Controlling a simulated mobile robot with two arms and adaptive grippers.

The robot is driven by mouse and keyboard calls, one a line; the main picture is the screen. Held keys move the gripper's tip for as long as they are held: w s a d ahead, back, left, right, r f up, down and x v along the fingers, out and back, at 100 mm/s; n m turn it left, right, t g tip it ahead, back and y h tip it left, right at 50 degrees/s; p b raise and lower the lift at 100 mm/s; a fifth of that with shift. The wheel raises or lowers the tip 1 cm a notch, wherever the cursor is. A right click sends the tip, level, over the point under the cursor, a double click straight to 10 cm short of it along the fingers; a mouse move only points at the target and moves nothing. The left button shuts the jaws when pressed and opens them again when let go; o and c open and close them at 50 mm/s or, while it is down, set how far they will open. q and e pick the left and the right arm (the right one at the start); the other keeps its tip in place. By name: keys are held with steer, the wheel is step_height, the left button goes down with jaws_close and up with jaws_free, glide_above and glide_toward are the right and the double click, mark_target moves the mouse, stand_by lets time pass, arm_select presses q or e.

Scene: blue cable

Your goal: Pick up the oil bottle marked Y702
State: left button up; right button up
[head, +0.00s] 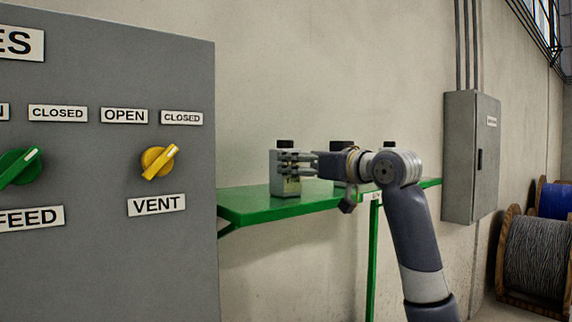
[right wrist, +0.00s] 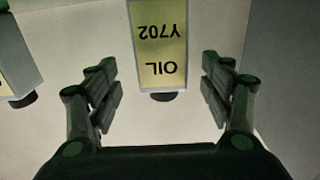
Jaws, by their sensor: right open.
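The oil bottle marked Y702 (right wrist: 160,35) shows upside down in the right wrist view, with a yellow label and a black cap. It lies between the two spread fingers of my right gripper (right wrist: 160,78), with a gap on both sides. In the head view my right gripper (head: 292,162) is at the leftmost grey bottle (head: 285,187) on the green shelf, its fingers overlapping the bottle's upper part. The label there is too small to read, and the fingers hide part of it. My left gripper is not in view.
More black-capped bottles stand farther right on the green shelf (head: 250,206), partly behind my arm. One neighbouring bottle (right wrist: 15,55) shows at the left of the right wrist view. A grey control panel (head: 90,260) stands at the left, a grey wall cabinet (head: 465,160) at the right.

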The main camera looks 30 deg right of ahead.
mark_target(293, 163)
steer(key=shift+w+a+p, duration=0.15)
steer(key=shift+w+p, duration=0.4)
steer(key=shift+w, duration=0.4)
steer(key=w+p, duration=0.2)
steer(key=shift+w+a, duration=0.15)
steer(key=shift+w, duration=0.2)
steer(key=shift+w+p, duration=0.4)
steer(key=shift+p, duration=0.05)
steer(key=shift+w+f, duration=0.2)
steer(key=shift+w, duration=0.15)
steer(key=shift+s, duration=0.15)
steer(key=c, duration=1.4)
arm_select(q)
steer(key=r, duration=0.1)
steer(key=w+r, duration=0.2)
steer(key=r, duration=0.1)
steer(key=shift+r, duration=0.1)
arm_select(e)
steer(key=shift+r, duration=0.1)
